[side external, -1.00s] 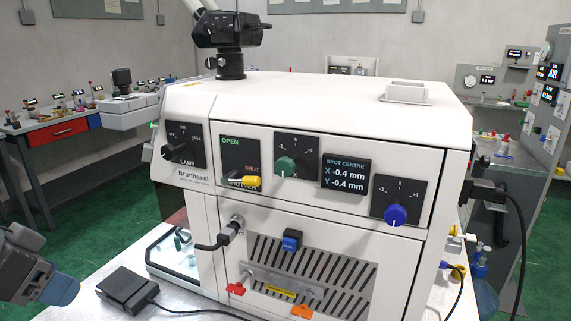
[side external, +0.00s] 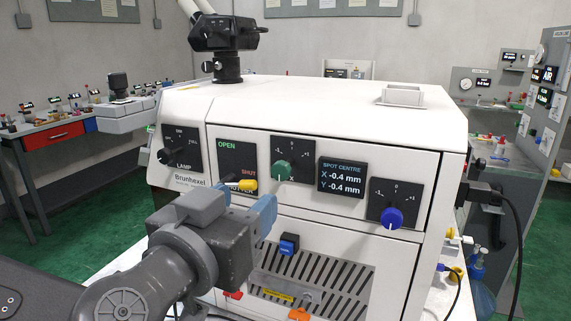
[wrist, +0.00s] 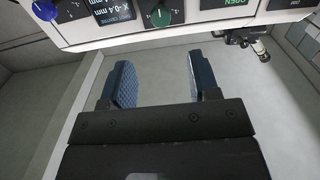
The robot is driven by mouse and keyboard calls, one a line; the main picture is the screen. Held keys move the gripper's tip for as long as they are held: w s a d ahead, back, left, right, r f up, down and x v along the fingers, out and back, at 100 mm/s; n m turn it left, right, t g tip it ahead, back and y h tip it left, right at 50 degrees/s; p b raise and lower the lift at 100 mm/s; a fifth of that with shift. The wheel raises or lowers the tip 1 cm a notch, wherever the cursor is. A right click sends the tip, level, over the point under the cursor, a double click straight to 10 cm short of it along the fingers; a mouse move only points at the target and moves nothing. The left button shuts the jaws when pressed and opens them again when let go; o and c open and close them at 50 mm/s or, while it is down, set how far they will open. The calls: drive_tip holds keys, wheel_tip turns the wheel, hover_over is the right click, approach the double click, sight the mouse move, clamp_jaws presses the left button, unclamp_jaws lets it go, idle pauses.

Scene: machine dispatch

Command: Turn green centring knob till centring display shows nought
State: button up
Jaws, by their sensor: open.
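The green knob (side external: 283,171) sits on a dark dial plate on the front of the white machine; a white X shows by it. The spot centre display (side external: 343,178) right of it reads X -0.4 mm and Y -0.4 mm. My gripper (side external: 252,198) is open and empty, in front of the panel, below and left of the green knob and apart from it. In the wrist view the green knob (wrist: 160,15) appears upside down at the top edge, beyond the two blue fingers (wrist: 160,65) and centred between them.
A blue knob (side external: 392,218) sits on a similar dial right of the display. The yellow shutter lever (side external: 246,185) is close beside my fingers. A black lamp knob (side external: 166,156) is further left. A blue switch (side external: 289,244) and vent slots lie below.

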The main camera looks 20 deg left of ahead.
sight(279, 171)
drive_tip(key=w, duration=1.3)
drive_tip(key=shift+w, duration=0.35)
drive_tip(key=shift+c, duration=0.5)
drive_tip(key=c, duration=0.8)
drive_tip(key=n, duration=0.5)
drive_tip(key=o, duration=0.9)
drive_tip(key=s, duration=1.4)
